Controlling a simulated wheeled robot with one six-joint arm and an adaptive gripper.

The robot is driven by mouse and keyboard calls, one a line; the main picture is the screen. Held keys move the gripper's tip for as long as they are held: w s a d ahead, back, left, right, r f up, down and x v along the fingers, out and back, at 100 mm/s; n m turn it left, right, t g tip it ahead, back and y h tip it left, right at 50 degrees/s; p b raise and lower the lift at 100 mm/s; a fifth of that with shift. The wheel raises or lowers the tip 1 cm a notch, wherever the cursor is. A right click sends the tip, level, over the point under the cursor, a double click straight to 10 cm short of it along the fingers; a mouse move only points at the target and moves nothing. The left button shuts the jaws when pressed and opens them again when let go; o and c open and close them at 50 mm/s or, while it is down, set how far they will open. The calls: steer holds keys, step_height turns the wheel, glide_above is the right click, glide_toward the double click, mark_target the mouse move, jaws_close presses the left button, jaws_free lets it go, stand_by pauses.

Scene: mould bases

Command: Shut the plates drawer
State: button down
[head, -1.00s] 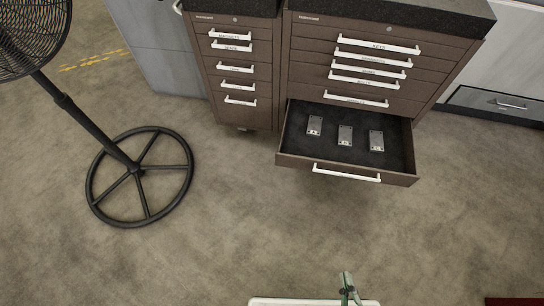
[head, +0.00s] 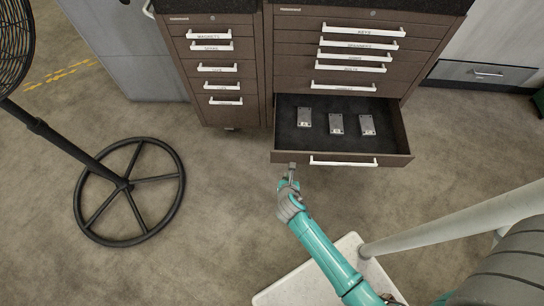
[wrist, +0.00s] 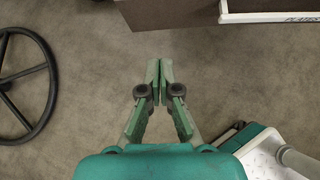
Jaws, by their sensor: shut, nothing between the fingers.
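The plates drawer (head: 290,158) is the open bottom drawer of the right brown cabinet. It is pulled well out, and three small grey plates lie inside, among them the middle plate (head: 336,124). Its white handle (head: 343,162) runs along the front. The wrist view shows part of this handle (wrist: 268,17), with a label reading PLATES, at the upper right. My gripper (head: 291,168) is shut and empty, just in front of the drawer front, left of the handle. In the wrist view my gripper (wrist: 166,62) has its fingertips together over the floor, short of the drawer front (wrist: 165,12).
A narrower brown cabinet (head: 215,104) with shut drawers stands to the left. A black fan stand (head: 122,184) is on the floor at left. A grey cabinet drawer (head: 478,73) is at the far right. Floor in front is clear.

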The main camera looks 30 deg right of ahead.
glide_toward(285, 155)
steer(key=x, duration=0.5)
steer(key=shift+f, duration=0.6)
steer(key=shift+w+d+n, duration=0.3)
steer(key=shift+w, duration=0.05)
steer(key=shift+w, duration=0.1)
